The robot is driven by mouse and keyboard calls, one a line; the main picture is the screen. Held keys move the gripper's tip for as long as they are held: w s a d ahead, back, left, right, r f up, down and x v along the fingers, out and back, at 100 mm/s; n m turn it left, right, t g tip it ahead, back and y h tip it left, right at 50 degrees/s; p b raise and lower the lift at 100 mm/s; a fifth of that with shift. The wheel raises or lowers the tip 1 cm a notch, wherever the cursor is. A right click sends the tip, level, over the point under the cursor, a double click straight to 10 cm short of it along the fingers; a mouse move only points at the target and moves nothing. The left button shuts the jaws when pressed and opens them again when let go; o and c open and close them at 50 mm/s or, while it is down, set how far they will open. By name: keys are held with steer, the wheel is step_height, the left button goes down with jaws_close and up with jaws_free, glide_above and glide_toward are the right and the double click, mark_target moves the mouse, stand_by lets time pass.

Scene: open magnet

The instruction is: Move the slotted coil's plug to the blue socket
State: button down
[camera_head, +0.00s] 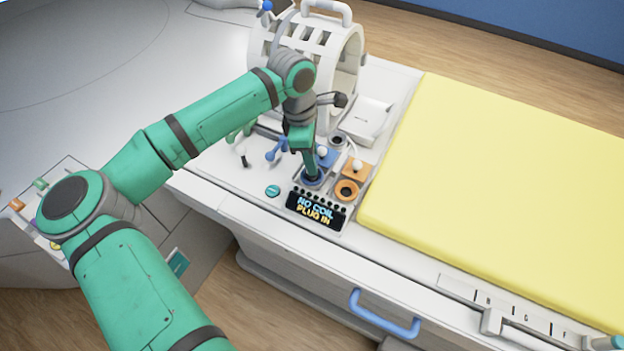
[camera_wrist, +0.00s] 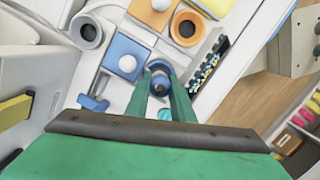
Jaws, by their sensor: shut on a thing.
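The slotted coil (camera_head: 312,42) is a white, barrel-shaped cage with slots and a top handle, standing at the back of the table. My gripper (camera_head: 311,170) points down at the blue socket (camera_head: 313,181), left of the orange one. In the wrist view, my gripper's two green fingers (camera_wrist: 162,92) are closed around a small dark piece (camera_wrist: 159,85), seemingly the plug, at the ring of the blue socket (camera_wrist: 161,66). The fingers partly hide it, so I cannot tell how deep it sits. The display (camera_head: 316,208) reads "NO COIL PLUG IN".
An orange socket (camera_head: 347,190) and a grey socket (camera_head: 337,139) are close by. A blue plate with a white knob (camera_wrist: 127,63) lies beside the blue socket. Blue (camera_head: 277,150) and green levers stand to the left. A yellow mattress (camera_head: 500,190) fills the right.

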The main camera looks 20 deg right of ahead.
mark_target(306, 171)
steer(key=shift+f, duration=0.7)
stand_by(0.4)
steer(key=c, duration=1.5)
jaws_free()
steer(key=shift+o, duration=0.2)
step_height(306, 171, up, 11)
steer(key=a, duration=0.1)
steer(key=shift+w+a, duration=0.25)
steer(key=shift+w, duration=0.15)
steer(key=shift+f, duration=0.15)
